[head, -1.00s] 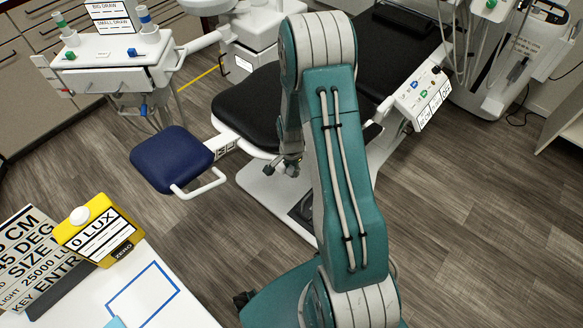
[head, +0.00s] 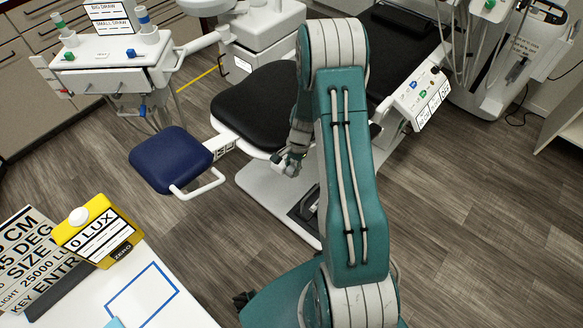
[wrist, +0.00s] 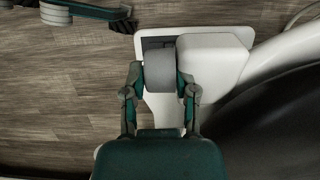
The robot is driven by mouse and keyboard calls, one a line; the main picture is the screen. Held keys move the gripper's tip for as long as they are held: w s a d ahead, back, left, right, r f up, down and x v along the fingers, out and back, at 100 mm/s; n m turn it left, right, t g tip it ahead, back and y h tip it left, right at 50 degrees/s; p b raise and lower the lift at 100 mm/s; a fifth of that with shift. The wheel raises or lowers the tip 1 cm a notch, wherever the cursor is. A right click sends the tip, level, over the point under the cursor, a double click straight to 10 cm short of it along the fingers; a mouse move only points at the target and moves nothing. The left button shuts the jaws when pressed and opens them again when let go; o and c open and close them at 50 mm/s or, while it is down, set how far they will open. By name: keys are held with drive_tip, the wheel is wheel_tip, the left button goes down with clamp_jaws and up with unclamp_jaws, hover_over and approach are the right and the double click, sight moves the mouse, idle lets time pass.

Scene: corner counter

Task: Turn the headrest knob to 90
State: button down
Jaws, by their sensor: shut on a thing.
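A white chair-side panel (head: 420,98) with coloured knobs is at right. An instrument unit (head: 115,48) stands at upper left. A white table (head: 160,305) with a yellow "0 LUX" box (head: 97,231) is at lower left. Wooden floor is open at right.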

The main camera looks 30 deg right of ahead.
drive_tip(key=shift+c, duration=2)
unclamp_jaws()
drive_tip(key=shift+w+d, duration=0.15)
drive_tip(key=shift+w, duration=0.1)
drive_tip(key=shift+s, duration=0.1)
drive_tip(key=v, duration=1.2)
drive_tip(key=shift+f, duration=0.1)
